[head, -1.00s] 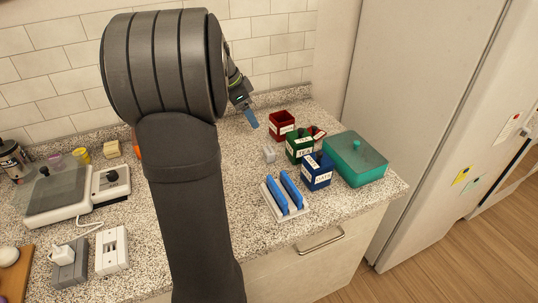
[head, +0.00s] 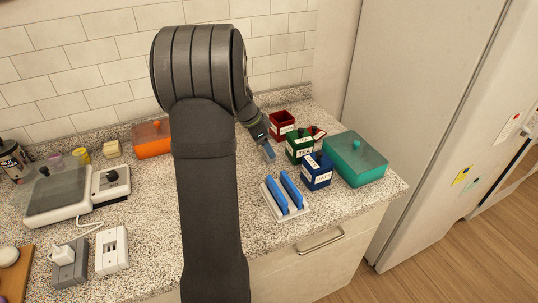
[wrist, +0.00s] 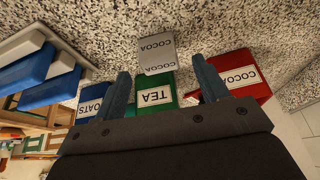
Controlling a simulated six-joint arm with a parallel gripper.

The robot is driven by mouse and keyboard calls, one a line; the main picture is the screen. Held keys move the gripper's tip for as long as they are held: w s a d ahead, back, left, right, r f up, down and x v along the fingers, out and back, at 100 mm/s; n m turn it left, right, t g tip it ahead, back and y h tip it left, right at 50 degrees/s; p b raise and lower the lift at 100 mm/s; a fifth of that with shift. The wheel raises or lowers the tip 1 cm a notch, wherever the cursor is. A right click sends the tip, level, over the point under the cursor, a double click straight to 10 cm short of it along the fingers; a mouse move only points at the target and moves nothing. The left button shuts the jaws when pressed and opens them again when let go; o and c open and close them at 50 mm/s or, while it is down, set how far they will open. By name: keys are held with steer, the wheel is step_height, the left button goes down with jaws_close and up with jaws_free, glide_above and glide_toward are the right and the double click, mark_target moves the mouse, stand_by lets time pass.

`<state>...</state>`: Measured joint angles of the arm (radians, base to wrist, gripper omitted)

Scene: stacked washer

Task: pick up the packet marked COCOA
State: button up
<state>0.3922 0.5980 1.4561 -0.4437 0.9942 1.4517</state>
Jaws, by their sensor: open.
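The small grey packet marked COCOA (wrist: 156,54) stands on the speckled counter in the wrist view, with its label on two faces. My gripper (head: 269,152) is open and empty. In the wrist view its two blue fingers appear on either side of the packet, and I cannot tell whether they are level with it. In the head view my gripper hides the packet. A red box marked COCOA (head: 280,121), a green box marked TEA (head: 298,149) and a blue box marked OATS (head: 316,176) stand in a row just to the right.
A white rack (head: 296,214) with two blue panels stands in front of my gripper. A teal lidded box (head: 357,162) is at the right. The counter beside the rack's left is clear.

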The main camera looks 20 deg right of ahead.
steer(key=x, duration=0.3)
steer(key=shift+f, duration=0.25)
steer(key=c, duration=1.1)
steer(key=shift+o, duration=0.2)
